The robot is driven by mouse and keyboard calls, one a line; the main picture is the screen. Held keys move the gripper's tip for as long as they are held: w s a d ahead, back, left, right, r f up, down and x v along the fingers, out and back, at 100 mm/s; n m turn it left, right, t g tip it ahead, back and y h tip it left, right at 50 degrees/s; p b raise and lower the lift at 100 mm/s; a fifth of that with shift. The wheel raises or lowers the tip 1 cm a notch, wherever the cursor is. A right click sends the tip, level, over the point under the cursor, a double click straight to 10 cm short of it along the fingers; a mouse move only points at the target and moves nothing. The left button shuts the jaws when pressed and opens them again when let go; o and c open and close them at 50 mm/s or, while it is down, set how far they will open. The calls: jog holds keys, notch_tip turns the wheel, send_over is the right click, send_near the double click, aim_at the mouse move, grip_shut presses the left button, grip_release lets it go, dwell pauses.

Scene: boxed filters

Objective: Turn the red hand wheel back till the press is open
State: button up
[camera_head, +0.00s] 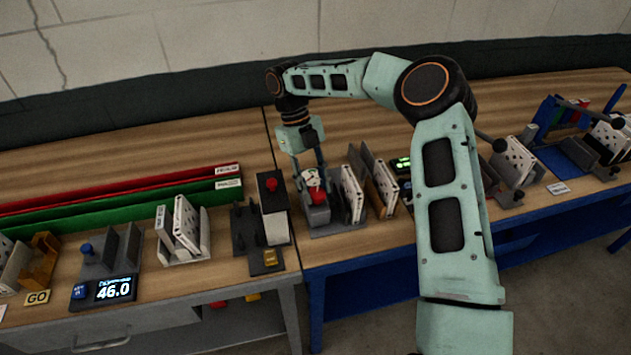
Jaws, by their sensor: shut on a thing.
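The red hand wheel (318,196) is at the front of the right-hand bench, partly covered by my fingers. A pale, speckled round part shows just above the red. My gripper (312,180) points down, with its two fingers on either side of the wheel, and is shut on it. The press seems to be the dark fixture (321,230) under and beside the wheel. White perforated panels (352,193) stand upright just right of the wheel. How far the press is open cannot be told from here.
A dark stand with a red knob (271,184) is close on the left. More white panels (383,184) stand to the right, near a small green display (403,163). My forearm covers part of the bench there. A display reading 46.0 (115,289) is at the far left.

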jog(key=shift+n+p, duration=0.3)
jog(key=shift+n, duration=0.3)
jog(key=shift+n+t+h, duration=0.3)
jog(key=o, duration=1.1)
jog(key=shift+v, duration=3.75)
